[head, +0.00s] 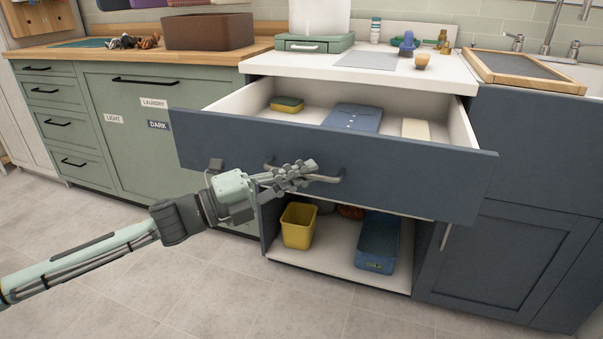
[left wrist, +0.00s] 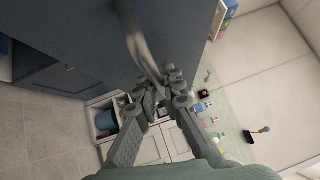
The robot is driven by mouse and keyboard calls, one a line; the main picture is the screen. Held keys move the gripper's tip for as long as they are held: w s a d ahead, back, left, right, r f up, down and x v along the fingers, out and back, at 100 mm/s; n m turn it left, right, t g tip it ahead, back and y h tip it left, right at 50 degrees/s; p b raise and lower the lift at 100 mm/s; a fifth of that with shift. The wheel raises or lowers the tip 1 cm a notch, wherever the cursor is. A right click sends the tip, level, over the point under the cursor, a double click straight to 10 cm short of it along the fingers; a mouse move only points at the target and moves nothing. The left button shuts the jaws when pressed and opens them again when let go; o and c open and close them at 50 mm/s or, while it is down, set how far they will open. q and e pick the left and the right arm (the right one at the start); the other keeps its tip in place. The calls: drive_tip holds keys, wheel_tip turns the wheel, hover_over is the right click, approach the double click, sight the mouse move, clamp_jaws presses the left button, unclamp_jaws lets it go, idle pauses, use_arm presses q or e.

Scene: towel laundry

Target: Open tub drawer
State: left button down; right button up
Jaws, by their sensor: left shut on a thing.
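A wide dark blue drawer (head: 400,165) stands pulled well out of the cabinet under the white counter. Inside it lie a yellow and green sponge (head: 287,104), a folded blue cloth-like item (head: 353,118) and a pale block (head: 416,129). A metal bar handle (head: 328,179) runs across the drawer front. My left gripper (head: 305,172) is at the handle, shut on it. In the left wrist view the fingers (left wrist: 163,85) meet at the handle bar (left wrist: 140,50). My right gripper is in neither view.
Below the drawer, an open shelf holds a yellow bin (head: 299,225) and a blue container (head: 378,243). A green cabinet (head: 140,140) with laundry labels stands left, with a brown basket (head: 207,31) on top. A sink (head: 585,72) is at right. The front floor is clear.

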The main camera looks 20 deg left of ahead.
use_arm(q)
drive_tip(key=c, duration=1.6)
unclamp_jaws()
drive_tip(key=v, duration=1.2)
